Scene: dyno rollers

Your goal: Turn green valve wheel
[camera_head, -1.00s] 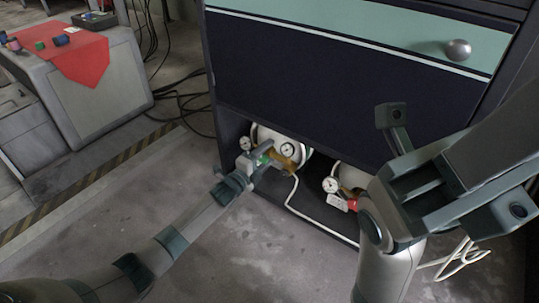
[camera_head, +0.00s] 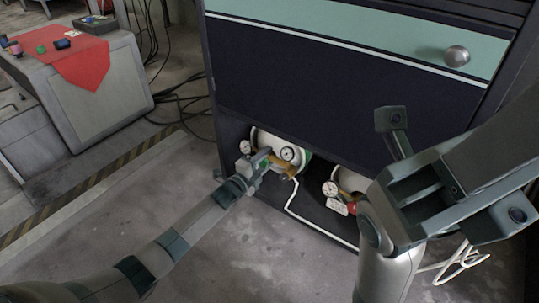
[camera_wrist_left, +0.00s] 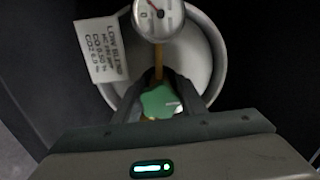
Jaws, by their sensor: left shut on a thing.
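The green valve wheel (camera_wrist_left: 160,102) shows in the left wrist view, between the dark fingers of my left gripper (camera_wrist_left: 163,92). The fingers are shut on it from both sides. In the head view my left gripper (camera_head: 264,164) reaches the gas cylinder (camera_head: 268,141) in the low opening of the dark cabinet, and hides most of the wheel. A brass fitting and a round gauge (camera_wrist_left: 160,14) sit just beyond the wheel. My right gripper (camera_head: 452,166) is open and empty, raised in front of the cabinet at the right.
A second cylinder with a gauge (camera_head: 330,188) and a red part (camera_head: 351,207) stands to the right in the cabinet (camera_head: 300,85). A white hose (camera_head: 300,213) runs along the opening. A grey bench with a red cloth (camera_head: 83,66) stands at the left.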

